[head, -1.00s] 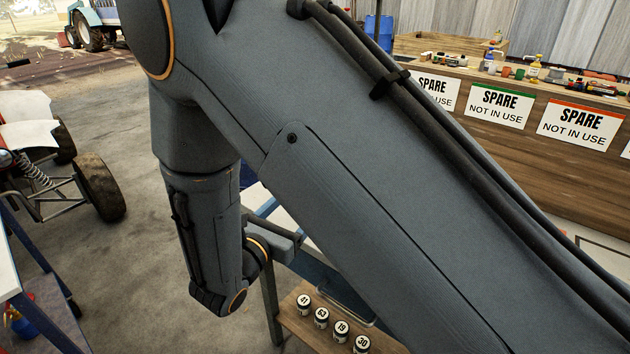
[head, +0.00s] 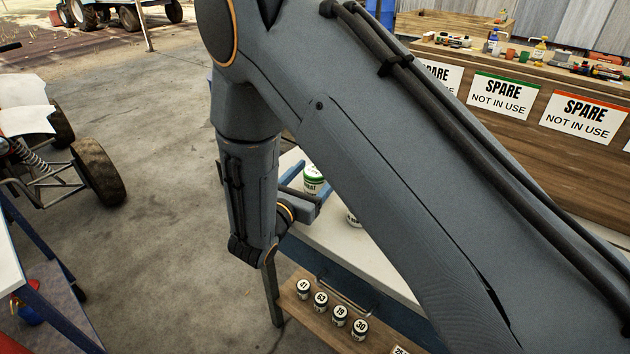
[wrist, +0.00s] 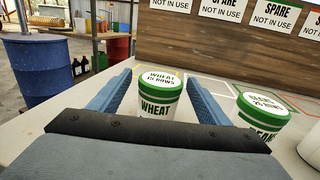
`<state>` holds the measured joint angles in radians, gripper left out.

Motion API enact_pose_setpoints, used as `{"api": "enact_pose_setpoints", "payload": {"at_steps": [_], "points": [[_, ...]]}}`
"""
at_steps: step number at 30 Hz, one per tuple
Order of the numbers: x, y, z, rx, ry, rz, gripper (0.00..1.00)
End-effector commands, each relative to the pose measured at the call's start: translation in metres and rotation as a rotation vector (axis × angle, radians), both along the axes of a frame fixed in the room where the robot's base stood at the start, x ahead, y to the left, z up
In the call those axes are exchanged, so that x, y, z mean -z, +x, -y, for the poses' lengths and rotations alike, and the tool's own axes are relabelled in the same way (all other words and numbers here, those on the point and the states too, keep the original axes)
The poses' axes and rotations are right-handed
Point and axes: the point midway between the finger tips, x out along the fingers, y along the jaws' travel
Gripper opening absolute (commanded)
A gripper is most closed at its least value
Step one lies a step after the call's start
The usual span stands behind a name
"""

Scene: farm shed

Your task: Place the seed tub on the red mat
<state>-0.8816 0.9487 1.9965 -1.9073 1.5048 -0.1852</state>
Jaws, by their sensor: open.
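A white seed tub with a green lid rim and a WHEAT label (wrist: 158,98) stands upright on the white table. It also shows in the head view (head: 313,182), partly hidden by my arm. My gripper (wrist: 158,77) is open, with its two blue fingers on either side of the wheat tub in the wrist view; I cannot tell whether they touch it. A second such tub, labelled BEANS (wrist: 262,112), stands to the right, outside the fingers. Thin coloured outlines lie on the table behind the tubs; I cannot clearly make out a red mat.
A white round container (wrist: 310,145) is cut off at the right edge of the wrist view. A wooden wall with SPARE signs (head: 503,100) stands behind the table. Several small numbered jars (head: 321,301) stand on a low shelf in front. A blue barrel (wrist: 38,68) is far left.

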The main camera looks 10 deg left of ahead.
Motion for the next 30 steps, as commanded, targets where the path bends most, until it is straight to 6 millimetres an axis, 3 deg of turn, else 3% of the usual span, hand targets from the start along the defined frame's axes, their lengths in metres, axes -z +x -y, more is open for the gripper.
{"api": "enact_pose_setpoints", "payload": {"at_steps": [4, 12, 14, 23, 30], "points": [[0.000, 0.000, 0.000, 0.001, 0.000, 0.000, 0.69], [0.000, 0.000, 0.001, 0.002, 0.000, 0.000, 0.23], [0.000, 0.000, 0.001, 0.002, 0.000, 0.001, 0.18], [-0.004, 0.000, 0.000, 0.002, 0.001, 0.001, 0.18], [-0.027, 0.000, 0.000, 0.002, 0.003, 0.003, 0.18]]}}
